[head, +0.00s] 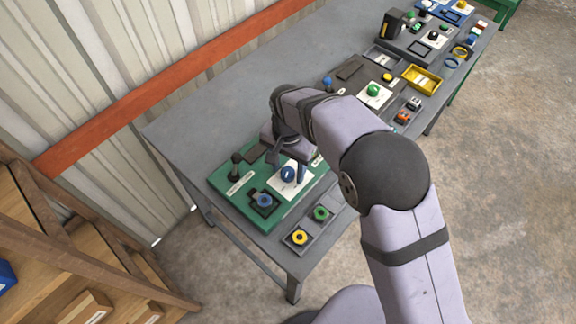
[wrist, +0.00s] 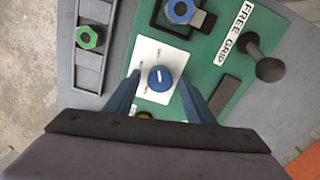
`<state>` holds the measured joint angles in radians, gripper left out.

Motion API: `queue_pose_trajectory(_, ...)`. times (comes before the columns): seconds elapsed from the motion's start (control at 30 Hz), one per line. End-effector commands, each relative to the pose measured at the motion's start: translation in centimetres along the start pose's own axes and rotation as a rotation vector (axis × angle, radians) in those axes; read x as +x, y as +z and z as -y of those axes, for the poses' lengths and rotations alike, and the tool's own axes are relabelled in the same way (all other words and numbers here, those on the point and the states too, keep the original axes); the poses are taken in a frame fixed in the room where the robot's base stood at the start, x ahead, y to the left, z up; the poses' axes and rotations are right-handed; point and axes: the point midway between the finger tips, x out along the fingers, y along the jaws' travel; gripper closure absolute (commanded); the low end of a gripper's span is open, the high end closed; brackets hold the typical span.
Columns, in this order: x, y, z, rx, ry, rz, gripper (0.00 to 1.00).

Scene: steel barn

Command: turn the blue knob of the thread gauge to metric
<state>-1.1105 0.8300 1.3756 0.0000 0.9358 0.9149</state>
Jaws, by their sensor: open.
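The blue knob (wrist: 160,78) is round with a white pointer line and sits on a white label plate (wrist: 150,55) on the green board (wrist: 225,20). The plate's lettering is too small to read. In the head view the blue knob (head: 288,174) shows beside my gripper (head: 287,170). My gripper (wrist: 160,78) is open in the wrist view, one blue finger on each side of the knob, with gaps visible between fingers and knob. Whether the fingertips are down at the knob's height I cannot tell.
On the green board are a blue hex piece (wrist: 181,10) in a black holder and a black upright handle (wrist: 268,70) by a "FREE GRIP" label (wrist: 242,20). A grey tray (wrist: 92,65) holds a green nut (wrist: 89,37). A yellow tray (head: 421,79) stands farther along the table.

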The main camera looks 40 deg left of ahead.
Motion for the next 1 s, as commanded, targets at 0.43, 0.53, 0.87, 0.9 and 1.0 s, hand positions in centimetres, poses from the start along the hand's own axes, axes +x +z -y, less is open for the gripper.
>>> queue_pose_trajectory(0.43, 0.26, 0.01, -0.02, 0.000, 0.000, 0.000, 0.82)
queue_pose_trajectory(0.53, 0.25, 0.01, -0.03, 0.000, 0.001, 0.000, 0.92)
queue_pose_trajectory(0.87, 0.24, -0.01, -0.03, -0.041, 0.001, 0.000, 0.92)
queue_pose_trajectory(0.9, 0.24, -0.01, -0.02, -0.056, 0.001, 0.000, 0.92)
queue_pose_trajectory(1.0, 0.24, -0.02, 0.00, -0.105, 0.001, 0.000, 0.92)
